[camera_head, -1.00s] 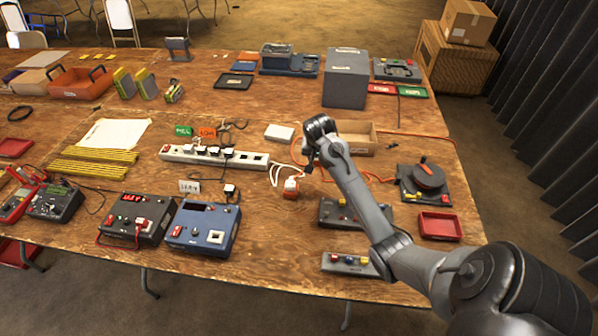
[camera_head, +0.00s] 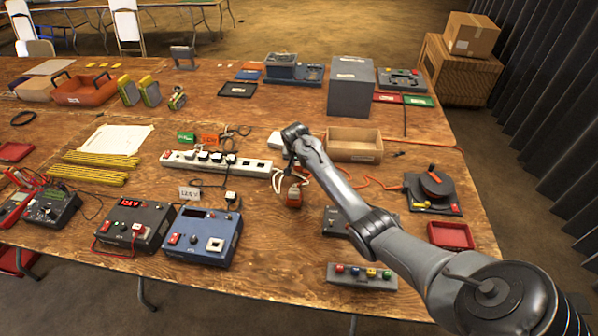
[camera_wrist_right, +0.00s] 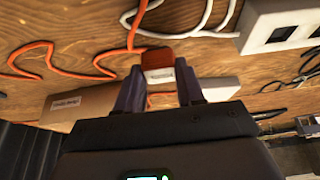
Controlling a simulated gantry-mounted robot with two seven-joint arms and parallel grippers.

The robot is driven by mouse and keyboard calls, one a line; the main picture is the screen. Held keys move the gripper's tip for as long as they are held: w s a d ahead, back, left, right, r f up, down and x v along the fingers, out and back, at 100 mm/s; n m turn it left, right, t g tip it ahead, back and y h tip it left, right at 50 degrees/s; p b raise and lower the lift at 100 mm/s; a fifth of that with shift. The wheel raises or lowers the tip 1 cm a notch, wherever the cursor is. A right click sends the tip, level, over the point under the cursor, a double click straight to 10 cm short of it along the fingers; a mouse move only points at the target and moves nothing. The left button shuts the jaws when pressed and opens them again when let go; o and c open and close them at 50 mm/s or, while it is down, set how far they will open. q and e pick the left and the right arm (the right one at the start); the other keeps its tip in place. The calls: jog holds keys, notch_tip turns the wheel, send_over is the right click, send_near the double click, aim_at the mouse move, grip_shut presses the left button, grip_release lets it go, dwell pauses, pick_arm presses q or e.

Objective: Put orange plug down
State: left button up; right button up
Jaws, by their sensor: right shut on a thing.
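The orange plug (camera_head: 294,197) is at the table's middle, just right of the white power strip (camera_head: 215,163). My right gripper (camera_head: 297,177) reaches down over it. In the right wrist view the plug (camera_wrist_right: 158,59), orange with a pale lower part, sits between the two dark fingertips (camera_wrist_right: 160,84). The gripper is shut on it. White and orange cords lie beside the plug. I cannot tell whether the plug touches the table. My left gripper is not in view.
An open cardboard box (camera_head: 354,146) stands right of the gripper. A cable reel (camera_head: 433,187) and red tray (camera_head: 450,235) lie further right. The blue power unit (camera_head: 203,238) stands front left. Bare wood lies in front of the plug.

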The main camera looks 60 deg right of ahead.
aim_at(299, 170)
notch_tip(299, 170, down, 3)
jog(key=shift+f+b, duration=0.1)
jog(key=shift+b, duration=0.5)
jog(key=shift+f, duration=0.3)
jog(key=shift+f, duration=0.15)
jog(key=o, duration=1.1)
